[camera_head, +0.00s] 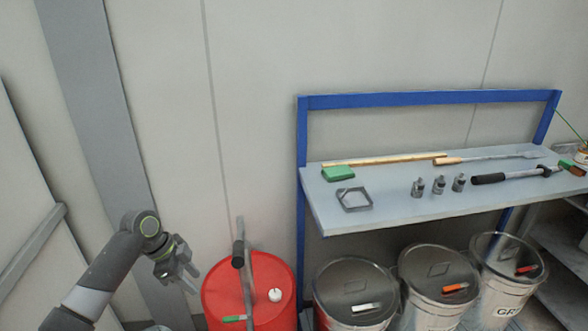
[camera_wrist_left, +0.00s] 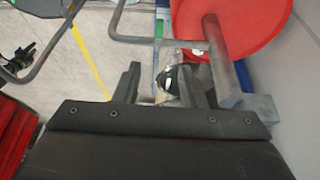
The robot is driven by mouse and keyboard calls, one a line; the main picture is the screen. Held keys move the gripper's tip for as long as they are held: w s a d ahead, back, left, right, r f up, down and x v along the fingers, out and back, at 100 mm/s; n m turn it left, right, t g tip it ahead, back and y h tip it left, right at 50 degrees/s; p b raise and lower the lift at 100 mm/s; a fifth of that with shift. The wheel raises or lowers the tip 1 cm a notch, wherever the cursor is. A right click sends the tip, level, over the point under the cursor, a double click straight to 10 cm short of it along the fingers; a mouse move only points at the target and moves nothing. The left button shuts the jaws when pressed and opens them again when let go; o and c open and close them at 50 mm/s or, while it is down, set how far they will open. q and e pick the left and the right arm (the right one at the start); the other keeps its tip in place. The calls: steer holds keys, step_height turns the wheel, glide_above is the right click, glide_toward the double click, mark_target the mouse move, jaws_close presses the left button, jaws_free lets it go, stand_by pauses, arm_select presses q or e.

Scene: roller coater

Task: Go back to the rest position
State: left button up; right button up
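My left gripper (camera_head: 192,278) is at the lower left of the head view, just left of the red drum (camera_head: 222,297) and apart from it in the picture. Its two fingers are spread. In the left wrist view the gripper (camera_wrist_left: 175,84) also shows a gap between its fingers, and nothing is clearly held. The drum's red top (camera_wrist_left: 245,28) shows there at the upper right, beyond the fingers. My right gripper cannot be made out in either view.
A grey bar with a black grip (camera_head: 238,255) stands up from the drum, close to my left gripper. A blue-framed shelf (camera_head: 400,208) holds tools and several small fittings. Lidded metal bins (camera_head: 355,285) stand below it. A grey wall post (camera_head: 95,90) is behind my left arm.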

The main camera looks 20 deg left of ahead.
arm_select(q)
steer(key=s+a+f+n+y, duration=0.1)
steer(key=s+f+n, duration=0.25)
steer(key=f, duration=0.65)
steer(key=s+a+f+n+y, duration=0.1)
steer(key=s+f+n, duration=0.25)
steer(key=f, duration=0.65)
steer(key=s+a+f+n+y, duration=0.1)
steer(key=s+f+n, duration=0.25)
steer(key=f, duration=0.55)
steer(key=s+d+f+n+y, duration=0.1)
steer(key=s+d+f, duration=0.1)
steer(key=s+f, duration=0.55)
steer(key=s+d+f+n+y, duration=0.1)
steer(key=s+f, duration=0.4)
steer(key=s, duration=0.5)
steer(key=s+d+f, duration=0.2)
steer(key=s+d, duration=0.2)
steer(key=s, duration=0.3)
steer(key=s+d+f+n, duration=0.1)
steer(key=s+d+f, duration=0.2)
steer(key=s, duration=0.5)
steer(key=shift+s+d+f+g, duration=0.2)
steer(key=shift+s+d+g, duration=0.15)
steer(key=shift+d, duration=0.4)
